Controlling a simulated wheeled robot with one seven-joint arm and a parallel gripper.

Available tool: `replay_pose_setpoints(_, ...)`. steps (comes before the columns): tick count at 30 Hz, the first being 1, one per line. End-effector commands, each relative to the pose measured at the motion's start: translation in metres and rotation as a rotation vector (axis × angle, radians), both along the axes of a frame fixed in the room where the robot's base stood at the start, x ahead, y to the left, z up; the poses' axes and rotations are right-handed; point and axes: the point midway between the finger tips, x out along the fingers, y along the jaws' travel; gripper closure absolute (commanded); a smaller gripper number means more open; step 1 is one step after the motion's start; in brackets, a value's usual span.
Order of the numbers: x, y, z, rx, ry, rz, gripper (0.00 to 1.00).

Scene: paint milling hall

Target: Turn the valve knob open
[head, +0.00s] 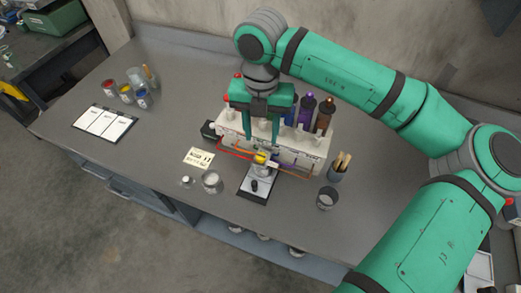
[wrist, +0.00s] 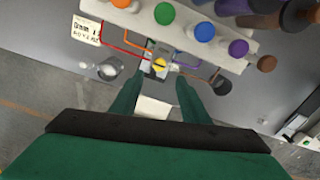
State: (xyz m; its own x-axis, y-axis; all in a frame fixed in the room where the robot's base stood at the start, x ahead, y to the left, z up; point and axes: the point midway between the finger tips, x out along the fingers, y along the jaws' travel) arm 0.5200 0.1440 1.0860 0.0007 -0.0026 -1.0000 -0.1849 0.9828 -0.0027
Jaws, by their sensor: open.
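The valve knob (head: 260,157) is small and yellow, and sits at the front of a white dispensing unit (head: 302,153). Coloured tubes run from the unit toward it. My gripper (head: 261,140) is open and points down, with its fingers just above and behind the knob in the head view. In the wrist view the knob (wrist: 159,66) lies just beyond the gap between the fingertips (wrist: 160,78). Nothing is held. The knob seems apart from both fingers, but I cannot tell the exact height between them.
Several coloured bottles (head: 305,112) stand on the unit. A glass jar (head: 212,181) and a label card (head: 198,158) are to the left. A dark cup (head: 326,198) and a brush holder (head: 336,171) are to the right. The left worktop is largely clear, apart from paint jars (head: 126,93) and a clipboard (head: 103,123).

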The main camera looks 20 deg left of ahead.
Motion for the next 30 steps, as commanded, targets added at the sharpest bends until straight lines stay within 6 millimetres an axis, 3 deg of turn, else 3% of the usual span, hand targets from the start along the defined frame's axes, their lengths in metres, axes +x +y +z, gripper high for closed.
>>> replay_pose_setpoints(9, -0.001, 0.0, -0.056, 0.003, 0.003, 0.001, 0.58)
replay_pose_setpoints(15, -0.001, 0.001, -0.08, 0.004, 0.002, 0.002, 0.58)
replay_pose_setpoints(28, -0.001, 0.003, -0.089, 0.003, 0.001, 0.007, 0.58)
replay_pose_setpoints(30, -0.001, 0.003, -0.089, 0.003, 0.001, 0.007, 0.73)
